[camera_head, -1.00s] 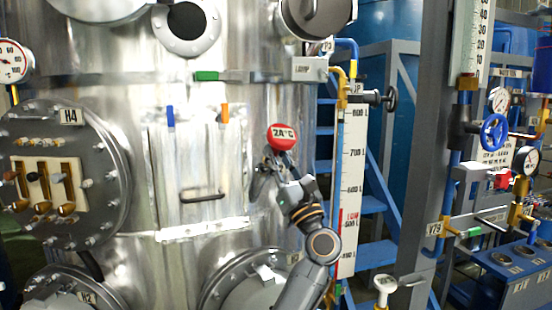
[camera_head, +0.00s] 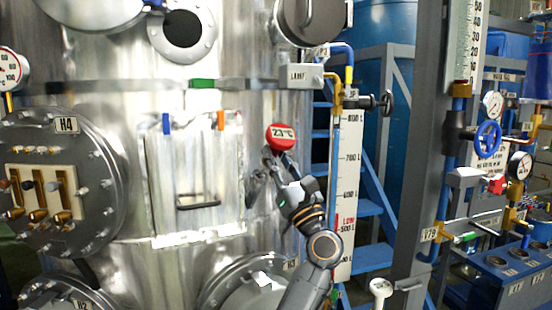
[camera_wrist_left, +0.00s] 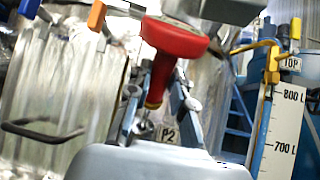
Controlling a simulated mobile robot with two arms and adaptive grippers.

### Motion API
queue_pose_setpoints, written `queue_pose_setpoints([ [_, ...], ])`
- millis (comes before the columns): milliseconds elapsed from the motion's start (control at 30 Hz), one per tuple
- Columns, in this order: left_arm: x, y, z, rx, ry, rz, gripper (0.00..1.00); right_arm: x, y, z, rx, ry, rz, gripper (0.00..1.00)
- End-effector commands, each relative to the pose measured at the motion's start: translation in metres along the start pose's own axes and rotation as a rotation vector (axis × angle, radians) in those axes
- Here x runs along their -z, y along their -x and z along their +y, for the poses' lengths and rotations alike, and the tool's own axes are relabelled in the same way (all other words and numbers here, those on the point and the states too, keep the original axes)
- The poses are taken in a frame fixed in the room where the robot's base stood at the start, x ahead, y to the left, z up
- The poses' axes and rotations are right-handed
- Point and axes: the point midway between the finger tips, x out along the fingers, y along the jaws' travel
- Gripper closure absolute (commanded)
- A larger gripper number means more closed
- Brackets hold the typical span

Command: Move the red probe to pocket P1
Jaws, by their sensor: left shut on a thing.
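The red probe (camera_head: 281,137) has a round red head with a display reading 23°C. My left gripper (camera_head: 275,160) is shut on it, in front of the steel tank's right part. No P1 label can be read. My right gripper is not in view.
A tank panel with a handle (camera_head: 197,203), a blue tab (camera_head: 166,124) and an orange tab (camera_head: 221,120) is left of the probe. A level scale (camera_head: 348,190), a hand valve (camera_head: 388,102) and blue stairs (camera_head: 372,257) are to the right. Flange H4 (camera_head: 110,165) juts out at left.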

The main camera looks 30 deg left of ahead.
Motion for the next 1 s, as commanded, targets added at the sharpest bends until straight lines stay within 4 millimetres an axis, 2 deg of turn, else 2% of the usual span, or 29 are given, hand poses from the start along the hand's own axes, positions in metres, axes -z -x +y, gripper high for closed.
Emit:
queue_pose_setpoints([
  [1000, -0.043, -0.001, 0.000, 0.000, 0.001, -0.001, 1.00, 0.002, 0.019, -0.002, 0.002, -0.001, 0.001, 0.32],
])
